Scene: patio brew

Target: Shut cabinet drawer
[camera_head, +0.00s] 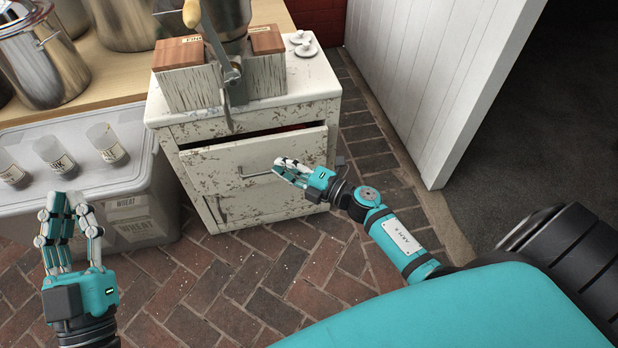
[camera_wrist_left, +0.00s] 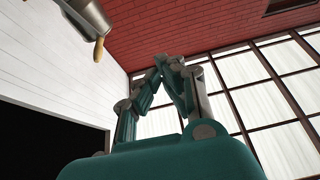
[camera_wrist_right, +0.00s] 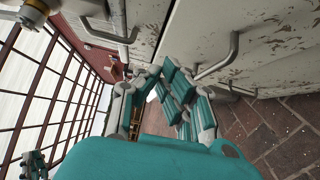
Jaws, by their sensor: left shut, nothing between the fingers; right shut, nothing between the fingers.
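The white, chipped-paint cabinet (camera_head: 318,92) stands at the top middle of the head view. Its drawer front (camera_head: 215,167) sits out from the body, with a dark gap showing along the top edge. The drawer's bar handle (camera_head: 258,174) is on the front, and my right gripper (camera_head: 280,168) is shut and empty close beside it. I cannot tell whether it touches the handle. The right wrist view shows the shut fingers (camera_wrist_right: 152,75) near the cabinet's white fronts and handles. My left gripper (camera_head: 70,200) is shut, empty and raised at the lower left, away from the cabinet.
A grain mill (camera_head: 228,75) on a wooden base stands on the cabinet. A lidded bin (camera_head: 150,190) with small labelled cups stands left of it. Steel pots (camera_head: 45,65) sit on a wooden table behind. A white door panel (camera_head: 430,70) is at right. The brick floor (camera_head: 240,290) in front is clear.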

